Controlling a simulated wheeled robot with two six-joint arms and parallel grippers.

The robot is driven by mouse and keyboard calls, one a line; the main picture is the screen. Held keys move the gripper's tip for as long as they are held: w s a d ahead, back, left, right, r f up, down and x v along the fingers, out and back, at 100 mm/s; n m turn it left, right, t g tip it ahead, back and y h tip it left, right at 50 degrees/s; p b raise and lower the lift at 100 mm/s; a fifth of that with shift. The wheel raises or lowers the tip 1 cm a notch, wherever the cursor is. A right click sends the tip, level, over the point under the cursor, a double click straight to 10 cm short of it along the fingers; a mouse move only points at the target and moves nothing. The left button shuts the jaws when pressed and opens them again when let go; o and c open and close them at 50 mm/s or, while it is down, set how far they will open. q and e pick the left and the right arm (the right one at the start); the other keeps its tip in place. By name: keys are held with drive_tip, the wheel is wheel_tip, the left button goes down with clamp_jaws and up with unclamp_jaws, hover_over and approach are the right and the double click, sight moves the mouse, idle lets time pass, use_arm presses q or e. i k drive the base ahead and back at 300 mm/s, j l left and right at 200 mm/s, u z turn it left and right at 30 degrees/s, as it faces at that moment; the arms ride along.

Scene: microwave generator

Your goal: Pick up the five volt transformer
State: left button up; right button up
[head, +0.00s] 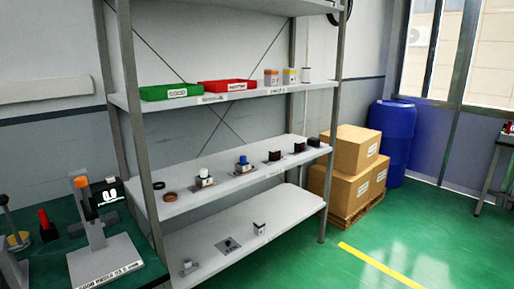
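Several small parts stand on the middle shelf (222,189) of a grey rack. Two dark boxy parts (274,156) and (314,142) are toward its right, with a smaller dark part (299,147) between them. Neither of my grippers is in view.
A green bin (170,92), a red bin (227,86) and small containers stand on the upper shelf. Small parts sit on the bottom shelf (205,248). A green bench (130,224) with instruments is at left. Cardboard boxes (353,151) stand right; the green floor (425,235) is clear.

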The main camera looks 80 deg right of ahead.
sight(274, 156)
drive_tip(key=l+z, duration=0.1)
drive_tip(key=z, duration=0.3)
drive_tip(key=l+z, duration=0.1)
drive_tip(key=z, duration=0.7)
drive_tip(key=i+l+z, duration=0.1)
drive_tip(key=z, duration=0.25)
drive_tip(key=i+l+z, duration=0.6)
drive_tip(key=i, duration=0.3)
drive_tip(key=i+l+z, duration=0.3)
drive_tip(key=i, duration=0.15)
drive_tip(key=i+z, duration=0.3)
drive_tip(key=i, duration=0.2)
drive_tip(key=i+l, duration=0.1)
drive_tip(key=i, duration=0.3)
